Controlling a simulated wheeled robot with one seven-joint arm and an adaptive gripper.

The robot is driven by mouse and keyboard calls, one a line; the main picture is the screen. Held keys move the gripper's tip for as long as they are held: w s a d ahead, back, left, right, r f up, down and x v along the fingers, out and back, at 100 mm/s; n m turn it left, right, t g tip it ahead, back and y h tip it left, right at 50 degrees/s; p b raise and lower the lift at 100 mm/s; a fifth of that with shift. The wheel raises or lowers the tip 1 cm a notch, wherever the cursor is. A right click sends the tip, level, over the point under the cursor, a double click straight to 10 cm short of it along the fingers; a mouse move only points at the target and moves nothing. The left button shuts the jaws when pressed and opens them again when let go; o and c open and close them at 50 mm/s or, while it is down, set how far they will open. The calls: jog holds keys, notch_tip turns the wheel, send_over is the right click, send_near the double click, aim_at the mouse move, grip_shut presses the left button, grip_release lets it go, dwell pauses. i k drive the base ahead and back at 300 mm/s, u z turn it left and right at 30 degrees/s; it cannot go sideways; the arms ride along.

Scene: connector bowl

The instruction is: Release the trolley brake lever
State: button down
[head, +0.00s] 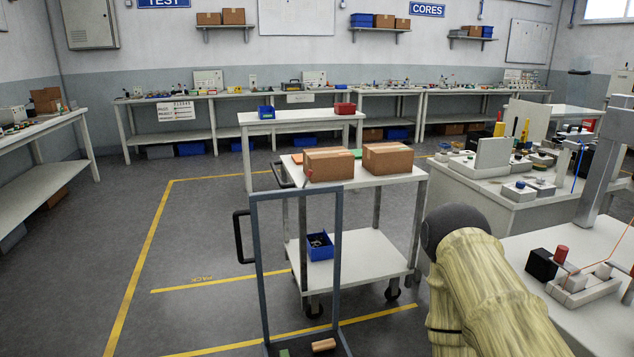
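A white two-shelf trolley (352,254) stands in the middle of the floor on dark casters (392,290). A dark push handle (282,176) is at its left end. A blue-grey upright metal frame (339,262) with a black side handle (240,238) stands in front of it and hides part of its left side. I cannot make out a brake lever for certain. A brown cylinder (323,345) and a green piece (283,352) show at the frame's foot, cut by the picture edge. My arm, in a tan sleeve, is at lower right; my gripper is not in view.
Two cardboard boxes (329,164) sit on the trolley's top and a blue bin (320,246) on its lower shelf. A white table (333,121) stands behind. Cluttered benches (480,205) crowd the right. The floor at left, with yellow lines (145,260), is clear.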

aim_at(310, 172)
jog(key=u, duration=0.95)
jog(key=i, duration=0.85)
jog(key=z, duration=1.1)
